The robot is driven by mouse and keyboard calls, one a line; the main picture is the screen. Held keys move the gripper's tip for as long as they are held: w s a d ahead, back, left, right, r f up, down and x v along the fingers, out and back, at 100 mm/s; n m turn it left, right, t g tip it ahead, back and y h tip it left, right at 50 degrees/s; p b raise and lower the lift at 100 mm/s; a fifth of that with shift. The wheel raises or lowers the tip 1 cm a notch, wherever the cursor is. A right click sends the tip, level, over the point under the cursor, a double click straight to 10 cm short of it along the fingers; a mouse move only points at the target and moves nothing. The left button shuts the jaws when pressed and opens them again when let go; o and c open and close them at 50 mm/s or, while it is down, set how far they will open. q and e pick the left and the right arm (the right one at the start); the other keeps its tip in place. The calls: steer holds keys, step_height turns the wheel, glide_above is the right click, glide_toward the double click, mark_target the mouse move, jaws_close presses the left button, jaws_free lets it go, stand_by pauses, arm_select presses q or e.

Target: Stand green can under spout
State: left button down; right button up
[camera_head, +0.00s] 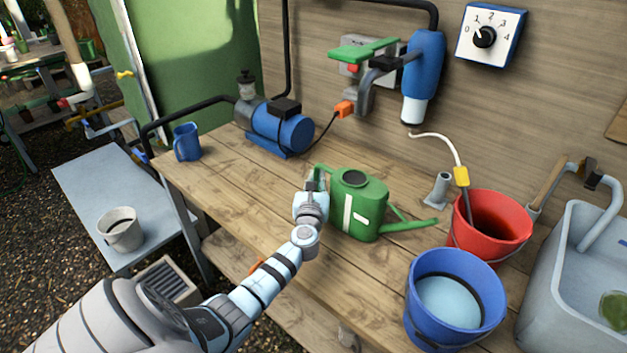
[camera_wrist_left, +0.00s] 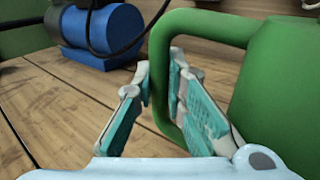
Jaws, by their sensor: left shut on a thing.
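The green can (camera_head: 357,203), a watering can with a white stripe, stands upright on the wooden bench, its long spout pointing right. My left gripper (camera_head: 314,184) is at the can's handle on its left side. In the left wrist view the fingers (camera_wrist_left: 160,100) are on either side of the green handle (camera_wrist_left: 163,75), shut on it; the can's body (camera_wrist_left: 283,85) fills the right. The spout (camera_head: 413,110) is the white lower end of a blue cylinder on the back wall, above and right of the can. My right gripper is not in view.
A red bucket (camera_head: 467,240) with a hose and a blue bucket (camera_head: 412,300) stand to the right, near the can's spout. A blue pump (camera_head: 296,135) and blue mug (camera_head: 186,142) are at the back left. A grey sink (camera_head: 545,270) is far right.

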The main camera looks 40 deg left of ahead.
arm_select(q)
steer(key=shift+f, duration=0.2)
stand_by(0.4)
steer(key=shift+s, duration=0.1)
steer(key=c, duration=1.6)
jaws_free()
steer(key=shift+o, duration=0.2)
steer(key=v, duration=0.8)
